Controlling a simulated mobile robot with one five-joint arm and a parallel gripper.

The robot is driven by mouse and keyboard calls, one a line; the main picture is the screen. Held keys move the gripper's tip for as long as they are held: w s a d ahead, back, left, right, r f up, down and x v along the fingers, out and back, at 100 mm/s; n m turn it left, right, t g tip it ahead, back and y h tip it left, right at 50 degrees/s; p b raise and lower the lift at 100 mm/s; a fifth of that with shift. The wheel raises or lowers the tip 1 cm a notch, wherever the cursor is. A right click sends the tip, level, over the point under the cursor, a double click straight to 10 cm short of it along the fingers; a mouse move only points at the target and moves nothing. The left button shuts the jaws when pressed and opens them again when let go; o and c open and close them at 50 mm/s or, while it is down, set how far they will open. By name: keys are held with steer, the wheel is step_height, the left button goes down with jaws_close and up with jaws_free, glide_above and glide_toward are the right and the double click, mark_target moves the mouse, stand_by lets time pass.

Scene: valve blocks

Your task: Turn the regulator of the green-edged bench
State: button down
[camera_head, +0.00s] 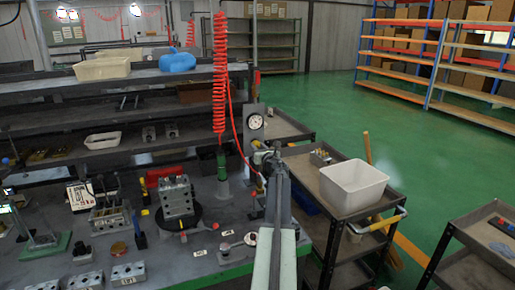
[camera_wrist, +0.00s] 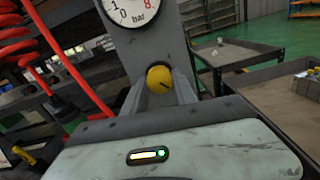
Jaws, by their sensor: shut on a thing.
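The regulator's yellow knob (camera_wrist: 159,79) is in the middle of the wrist view, below a round pressure gauge (camera_wrist: 127,10) on a grey upright plate. A dark mark runs slantwise on the knob's face. My gripper (camera_wrist: 161,91) is shut on the knob, one finger on each side. In the head view my gripper (camera_head: 268,157) reaches the foot of the gauge plate, and it and my arm hide the knob. The gauge (camera_head: 254,122) shows above it. The green-edged bench (camera_head: 232,271) spreads out to the left of my arm.
A red coiled hose (camera_head: 220,75) hangs left of the gauge. A metal valve block (camera_head: 175,196) stands on the bench with several other blocks and small parts. A cart with a white bin (camera_head: 353,185) stands close on the right. Green floor is open beyond it.

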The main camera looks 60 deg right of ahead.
steer(key=m, duration=0.8)
steer(key=shift+m, duration=0.4)
steer(key=m, duration=0.4)
steer(key=shift+a+m, duration=0.1)
steer(key=shift+m, duration=1.9)
steer(key=c, duration=1)
jaws_free()
steer(key=shift+s, duration=0.1)
